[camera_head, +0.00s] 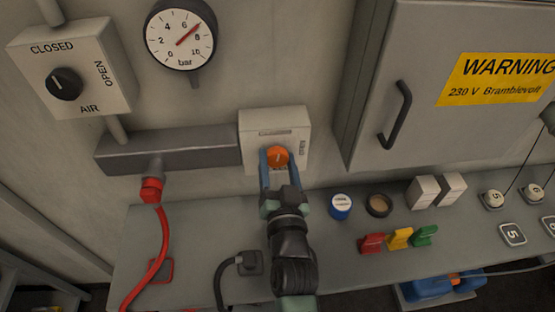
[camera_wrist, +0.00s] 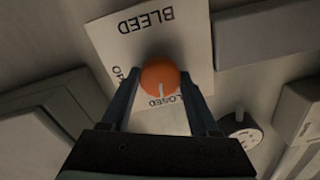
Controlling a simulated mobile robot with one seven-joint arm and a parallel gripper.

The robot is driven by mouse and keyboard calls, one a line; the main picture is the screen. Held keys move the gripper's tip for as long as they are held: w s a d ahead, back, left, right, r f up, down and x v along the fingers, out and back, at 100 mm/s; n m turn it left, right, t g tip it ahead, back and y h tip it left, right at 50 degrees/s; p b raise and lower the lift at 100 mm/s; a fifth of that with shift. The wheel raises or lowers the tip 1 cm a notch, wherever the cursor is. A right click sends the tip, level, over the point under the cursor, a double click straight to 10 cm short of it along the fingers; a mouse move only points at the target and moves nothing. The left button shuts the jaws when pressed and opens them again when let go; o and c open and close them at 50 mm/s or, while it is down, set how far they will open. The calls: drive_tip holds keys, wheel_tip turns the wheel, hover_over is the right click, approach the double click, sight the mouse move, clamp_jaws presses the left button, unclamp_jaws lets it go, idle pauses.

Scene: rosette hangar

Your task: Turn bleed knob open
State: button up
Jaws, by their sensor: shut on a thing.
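The bleed knob (camera_head: 278,157) is a round orange knob with a pale pointer mark. It sits on a white plate (camera_head: 262,122) on the wall, lettered OPEN on its right side in the head view. In the wrist view the knob (camera_wrist: 160,79) is near the middle, and the plate (camera_wrist: 110,38) reads BLEED and CLOSED upside down; the pointer mark lies toward the CLOSED lettering. My gripper (camera_head: 278,163) reaches up to the plate with its blue fingers on either side of the knob, shut on it. The fingers cover part of the plate's lettering.
Left are a grey wall box (camera_head: 168,150), a red hose (camera_head: 160,235), an AIR switch (camera_head: 64,84) and a bar gauge (camera_head: 181,35) reading about 7. Right is a cabinet with a handle (camera_head: 396,114).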

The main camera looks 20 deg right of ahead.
drive_tip(key=m+p, duration=0.1)
drive_tip(key=m, duration=0.7)
drive_tip(key=shift+p, duration=0.4)
drive_tip(key=m, duration=0.4)
drive_tip(key=shift+m, duration=0.3)
drive_tip(key=shift+m+p, duration=0.45)
drive_tip(key=shift+m, duration=1.15)
drive_tip(key=shift+f, duration=0.1)
drive_tip(key=o, duration=1.4)
drive_tip(key=shift+c, duration=0.2)
